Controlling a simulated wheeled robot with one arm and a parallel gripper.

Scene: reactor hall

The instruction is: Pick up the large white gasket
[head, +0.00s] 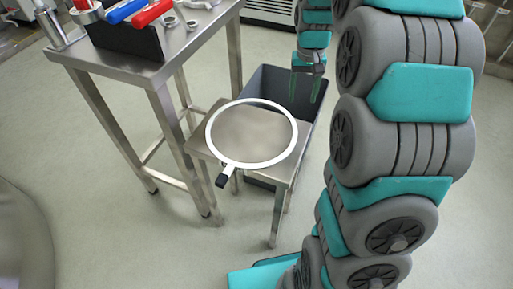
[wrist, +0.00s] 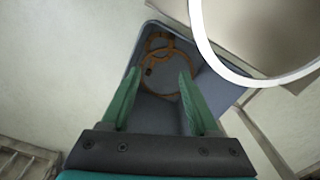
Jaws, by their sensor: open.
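The large white gasket (head: 209,135) is a flat ring lying on a low steel table in the head view. My gripper (head: 306,86) is open and empty, fingers down, above the grey bin behind and to the right of the gasket. The gripper (wrist: 157,80) shows the bin between its fingers. The gasket is apart from the fingers, to their right in the wrist view.
The low steel table (head: 205,157) stands against a grey bin (head: 265,78), which holds orange rings or cord (wrist: 163,62). A taller steel table (head: 195,42) with tools and a dark holder stands at left. The floor at lower left is mostly clear.

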